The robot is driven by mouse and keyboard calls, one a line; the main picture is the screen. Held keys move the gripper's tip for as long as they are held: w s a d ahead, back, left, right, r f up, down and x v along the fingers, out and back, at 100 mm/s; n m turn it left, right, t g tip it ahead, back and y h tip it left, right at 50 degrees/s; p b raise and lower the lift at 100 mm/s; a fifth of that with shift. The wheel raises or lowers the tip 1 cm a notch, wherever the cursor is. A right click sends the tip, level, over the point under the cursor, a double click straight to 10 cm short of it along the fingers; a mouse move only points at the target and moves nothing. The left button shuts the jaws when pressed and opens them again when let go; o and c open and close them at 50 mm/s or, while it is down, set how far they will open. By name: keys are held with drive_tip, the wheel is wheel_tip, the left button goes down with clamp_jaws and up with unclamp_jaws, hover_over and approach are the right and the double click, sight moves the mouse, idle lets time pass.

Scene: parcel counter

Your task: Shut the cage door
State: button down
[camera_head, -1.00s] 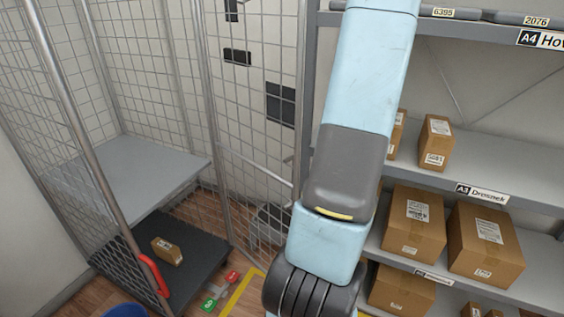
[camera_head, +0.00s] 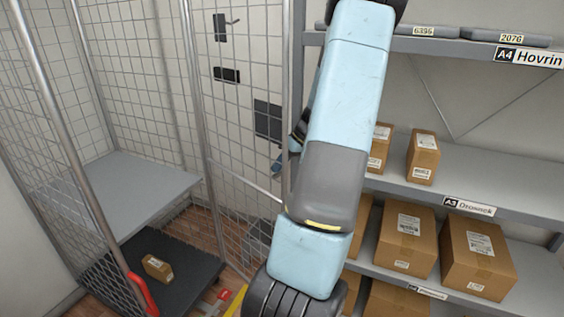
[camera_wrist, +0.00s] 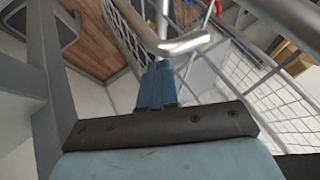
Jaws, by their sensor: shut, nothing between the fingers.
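The roll cage (camera_head: 62,120) stands at the left, with mesh walls and a grey shelf. Its mesh door (camera_head: 250,186) stands open, spreading to the right from the cage's right post. My gripper (camera_head: 278,162) shows at the door's free edge, partly hidden by my arm. In the wrist view my gripper (camera_wrist: 156,75) has its blue fingers shut and empty. A bent metal tube of the door (camera_wrist: 170,44) passes right in front of the fingertips. I cannot tell whether they touch it.
A small carton (camera_head: 158,268) lies on the cage's dark base. A red handle (camera_head: 142,294) is on the cage's front post. A shelf rack (camera_head: 480,165) with several cartons stands close on the right. Some floor shows between cage and rack.

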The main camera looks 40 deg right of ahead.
sight(269, 177)
drive_tip(key=shift+x, duration=2.8)
drive_tip(key=shift+a, duration=0.1)
